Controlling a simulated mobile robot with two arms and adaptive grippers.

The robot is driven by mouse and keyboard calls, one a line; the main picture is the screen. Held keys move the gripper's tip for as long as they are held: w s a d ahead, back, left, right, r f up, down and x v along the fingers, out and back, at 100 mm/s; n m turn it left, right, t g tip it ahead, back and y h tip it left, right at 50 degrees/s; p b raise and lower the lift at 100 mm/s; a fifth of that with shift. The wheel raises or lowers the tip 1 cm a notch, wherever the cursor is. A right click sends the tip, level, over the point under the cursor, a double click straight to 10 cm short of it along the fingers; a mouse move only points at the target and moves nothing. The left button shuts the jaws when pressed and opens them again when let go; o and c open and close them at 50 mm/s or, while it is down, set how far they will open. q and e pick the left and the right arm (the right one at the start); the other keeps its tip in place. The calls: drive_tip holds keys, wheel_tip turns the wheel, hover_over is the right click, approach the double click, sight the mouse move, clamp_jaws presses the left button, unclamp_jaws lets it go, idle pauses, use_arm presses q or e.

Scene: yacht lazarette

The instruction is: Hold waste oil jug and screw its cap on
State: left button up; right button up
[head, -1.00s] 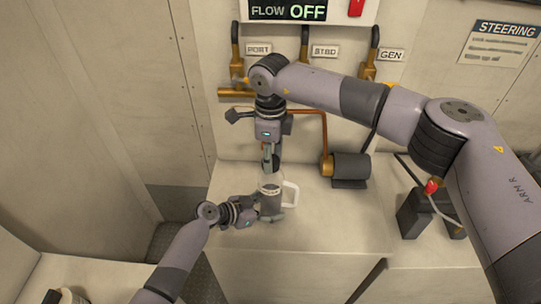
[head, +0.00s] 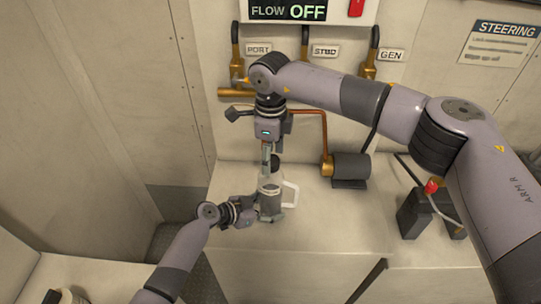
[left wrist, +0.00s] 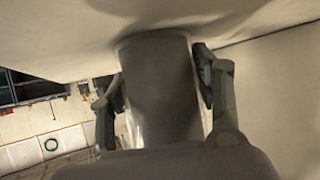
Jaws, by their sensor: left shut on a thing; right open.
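The pale waste oil jug (head: 272,186) stands upright on the light bench top, its white handle to the right. A small dark piece (head: 275,160), apparently the cap, shows at the jug's mouth; how tightly it sits I cannot tell. My right gripper (head: 268,158) points straight down from above, open, with its fingers close to the dark piece. My left gripper (head: 262,207) is shut on the jug's lower body from the left. In the left wrist view its fingers (left wrist: 156,85) lie on both sides of the grey-looking jug (left wrist: 160,80).
A dark motor-like cylinder (head: 351,168) with a copper pipe stands behind the jug to the right. A dark box with a red-topped fitting (head: 432,187) is farther right. Valves line the back wall. The bench front right of the jug is clear.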

use_arm(q)
drive_tip(key=o, duration=1.8)
drive_tip(key=shift+c, duration=0.2)
use_arm(e)
wheel_tip(320, 180, up, 12)
drive_tip(key=shift+f, duration=0.2)
